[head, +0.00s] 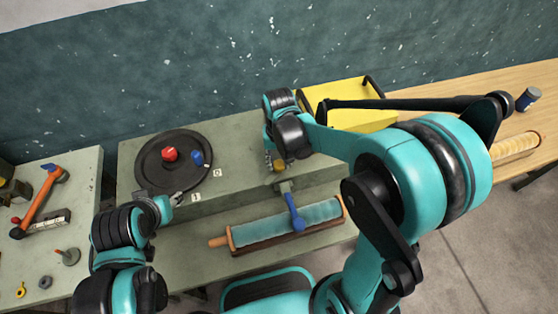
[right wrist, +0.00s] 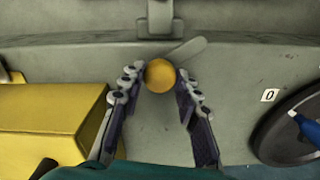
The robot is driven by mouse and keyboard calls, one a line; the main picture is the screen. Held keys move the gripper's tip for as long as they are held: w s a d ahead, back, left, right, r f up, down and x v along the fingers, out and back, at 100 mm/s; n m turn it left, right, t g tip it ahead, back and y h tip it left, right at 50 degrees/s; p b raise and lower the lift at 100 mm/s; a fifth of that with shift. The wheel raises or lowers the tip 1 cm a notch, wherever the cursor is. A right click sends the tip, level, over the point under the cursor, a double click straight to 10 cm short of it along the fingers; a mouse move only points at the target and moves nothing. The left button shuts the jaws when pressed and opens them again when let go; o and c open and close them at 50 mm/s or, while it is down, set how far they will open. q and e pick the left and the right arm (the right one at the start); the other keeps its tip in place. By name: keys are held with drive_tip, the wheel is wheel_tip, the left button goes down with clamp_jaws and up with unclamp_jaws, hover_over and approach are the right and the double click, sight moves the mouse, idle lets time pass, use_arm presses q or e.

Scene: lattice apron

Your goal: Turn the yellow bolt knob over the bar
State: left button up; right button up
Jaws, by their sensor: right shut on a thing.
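The yellow bolt knob (right wrist: 160,75) is a round ball in the right wrist view, between the fingertips of my right gripper (right wrist: 159,80). The fingers are shut on it from both sides. A flat grey bar (right wrist: 188,50) runs from behind the knob up to the right, below a grey bracket (right wrist: 160,18). In the head view the knob (head: 278,166) shows small beneath my right wrist, and the fingers are largely hidden. My left gripper (head: 178,198) is by the front edge of the grey ledge, apart from the knob; its jaws are too small to read.
A black round plate (head: 148,178) with a red knob (head: 169,154) and a blue knob (head: 197,158) lies left on the ledge. A yellow bin (head: 345,95) stands behind my right arm. A blue handle (head: 294,212) hangs over a teal roller (head: 280,225) in front.

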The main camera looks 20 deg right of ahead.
sight(279, 164)
drive_tip(key=n, duration=0.5)
drive_tip(key=shift+n, duration=0.4)
drive_tip(key=n, duration=0.4)
drive_tip(key=shift+n, duration=0.7)
drive_tip(key=o, duration=1.2)
drive_tip(key=shift+c, duration=0.2)
wheel_tip(279, 164, up, 12)
